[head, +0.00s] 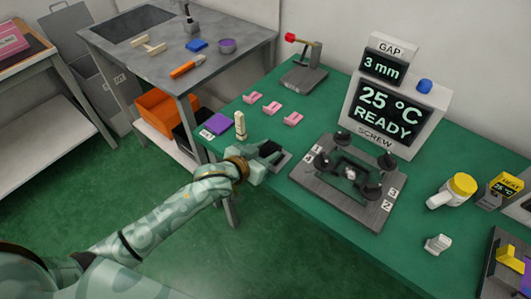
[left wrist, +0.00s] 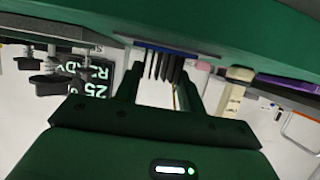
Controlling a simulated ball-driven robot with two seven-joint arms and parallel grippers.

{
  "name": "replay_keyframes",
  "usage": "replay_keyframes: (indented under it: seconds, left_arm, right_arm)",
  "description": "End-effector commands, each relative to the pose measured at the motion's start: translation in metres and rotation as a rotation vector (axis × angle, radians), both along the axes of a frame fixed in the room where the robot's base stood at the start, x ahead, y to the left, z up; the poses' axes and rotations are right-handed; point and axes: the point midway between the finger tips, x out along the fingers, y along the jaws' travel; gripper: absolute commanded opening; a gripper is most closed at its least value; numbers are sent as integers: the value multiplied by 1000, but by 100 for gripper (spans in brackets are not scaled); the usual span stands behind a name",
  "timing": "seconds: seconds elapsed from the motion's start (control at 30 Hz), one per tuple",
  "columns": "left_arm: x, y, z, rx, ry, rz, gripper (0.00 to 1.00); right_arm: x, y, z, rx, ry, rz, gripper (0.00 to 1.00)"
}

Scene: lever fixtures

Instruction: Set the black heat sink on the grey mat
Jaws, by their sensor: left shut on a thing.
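The black heat sink (head: 268,148) is small and dark in the head view, at the tip of my left gripper (head: 264,154). In the left wrist view, which is upside down, its upright black fins (left wrist: 166,66) show between the two fingers of my left gripper (left wrist: 160,88), which is shut on it. The grey mat (head: 283,162) lies on the green table by the near edge, partly hidden by the gripper and heat sink. The heat sink is over or on the mat; I cannot tell whether it touches. My right gripper is not in view.
A cream post (head: 240,125) stands just behind my left gripper, beside a purple pad (head: 216,124). A lever fixture (head: 345,180) with dark knobs is to the right. Several pink clips (head: 293,119) lie behind. A display (head: 386,112) reads 25 °C READY.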

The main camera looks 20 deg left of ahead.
Motion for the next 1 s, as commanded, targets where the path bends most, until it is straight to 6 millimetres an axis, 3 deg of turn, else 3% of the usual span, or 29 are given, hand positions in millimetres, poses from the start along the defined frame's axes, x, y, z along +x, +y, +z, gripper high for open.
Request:
replay_keyframes:
  seconds: [0.2,0.23,0.3,0.67,1.0]
  left_arm:
    - [0,0,-1,-1,0,0,16]
    - [0,0,-2,-1,1,0,42]
    - [0,0,-1,-1,0,0,61]
    - [-3,1,4,1,0,0,61]
    - [-66,24,34,2,0,1,61]
  right_arm:
    - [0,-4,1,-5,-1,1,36]
    - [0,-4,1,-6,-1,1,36]
    - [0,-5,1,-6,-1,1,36]
    - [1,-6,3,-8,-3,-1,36]
    - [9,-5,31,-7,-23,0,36]
